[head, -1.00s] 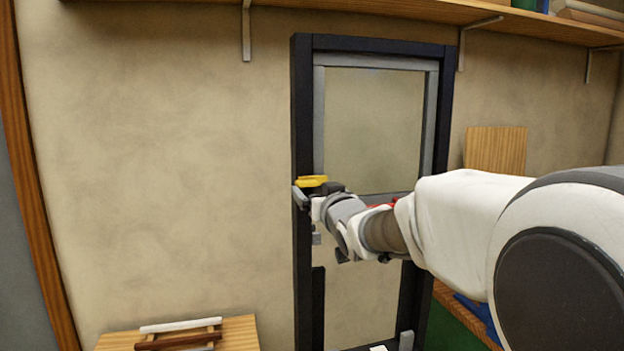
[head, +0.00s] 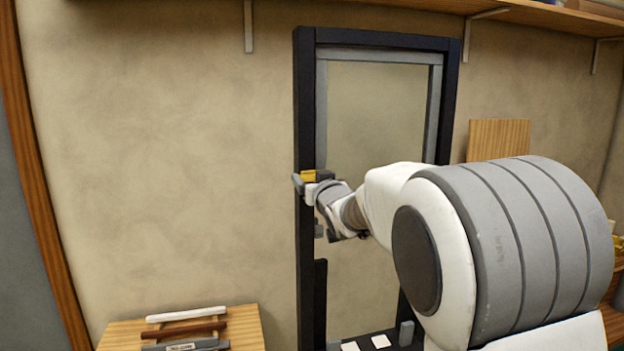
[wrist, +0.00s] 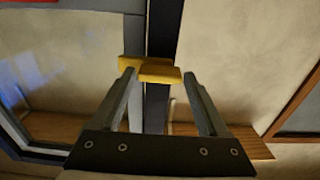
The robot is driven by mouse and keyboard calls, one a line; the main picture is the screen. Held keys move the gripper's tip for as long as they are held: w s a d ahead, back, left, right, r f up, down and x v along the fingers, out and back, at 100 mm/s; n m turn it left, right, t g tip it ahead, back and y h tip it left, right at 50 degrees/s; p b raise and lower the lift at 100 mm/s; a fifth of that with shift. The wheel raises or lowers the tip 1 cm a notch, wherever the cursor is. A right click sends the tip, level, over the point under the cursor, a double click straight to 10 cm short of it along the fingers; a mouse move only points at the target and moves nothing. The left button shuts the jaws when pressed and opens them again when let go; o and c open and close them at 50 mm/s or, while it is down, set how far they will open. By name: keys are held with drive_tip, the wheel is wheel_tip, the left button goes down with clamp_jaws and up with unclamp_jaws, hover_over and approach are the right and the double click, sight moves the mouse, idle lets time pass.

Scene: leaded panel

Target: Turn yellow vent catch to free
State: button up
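The yellow vent catch (head: 308,176) sits on the left upright of a dark frame (head: 305,110), about halfway up. It also shows in the wrist view (wrist: 160,74), lying crosswise over the dark upright. My gripper (wrist: 158,78) has its two fingers spread, with the catch at the fingertips. The left fingertip overlaps the catch's left part; the right fingertip is close to its right end. I cannot tell whether either finger touches it. In the head view my gripper (head: 312,190) covers part of the catch.
A grey inner frame (head: 321,120) holds the pane. A wooden stand with several bars (head: 187,330) is at lower left. A shelf (head: 520,20) runs above. A wooden board (head: 498,140) leans at right. The wall left of the frame is clear.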

drive_tip(key=c, duration=1)
drive_tip(key=m+b, duration=0.1)
drive_tip(key=m, duration=0.1)
drive_tip(key=m+b, duration=0.1)
drive_tip(key=m, duration=0.1)
drive_tip(key=shift+d+f, duration=0.1)
drive_tip(key=shift+d, duration=0.1)
drive_tip(key=shift+f+m+b, duration=0.2)
drive_tip(key=shift+m+b, duration=3.4)
drive_tip(key=shift+m, duration=3.3)
